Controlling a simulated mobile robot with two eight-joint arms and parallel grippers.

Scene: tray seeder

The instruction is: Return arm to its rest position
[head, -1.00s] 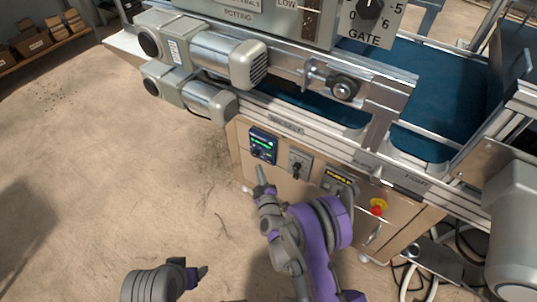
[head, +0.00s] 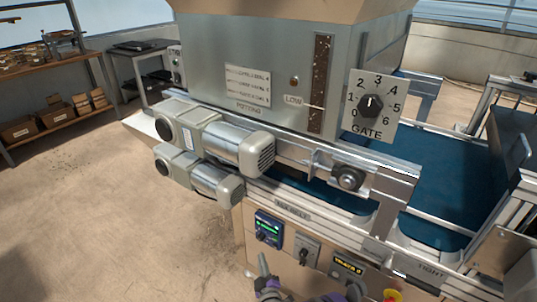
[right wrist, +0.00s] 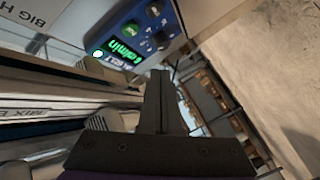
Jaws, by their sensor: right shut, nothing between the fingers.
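My right gripper (head: 263,262) shows at the bottom edge of the head view, its fingers together and pointing up. It is empty and sits in front of the seeder's lower panel, just below the blue control box (head: 269,229) in the picture. The right wrist view shows the closed fingers (right wrist: 158,100) near the blue box with its lit green display (right wrist: 123,53). I cannot tell the exact gap, but no contact shows. Most of my right arm is cut off by the bottom edge. My left gripper is not in view.
A grey switch (head: 306,251) and a yellow-lettered unit (head: 347,268) sit right of the blue box. The red stop button (head: 392,296) is partly cut off. Two motors (head: 237,147) stick out above. The gate dial (head: 371,105) reads about 3. Floor at left (head: 100,210) is clear.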

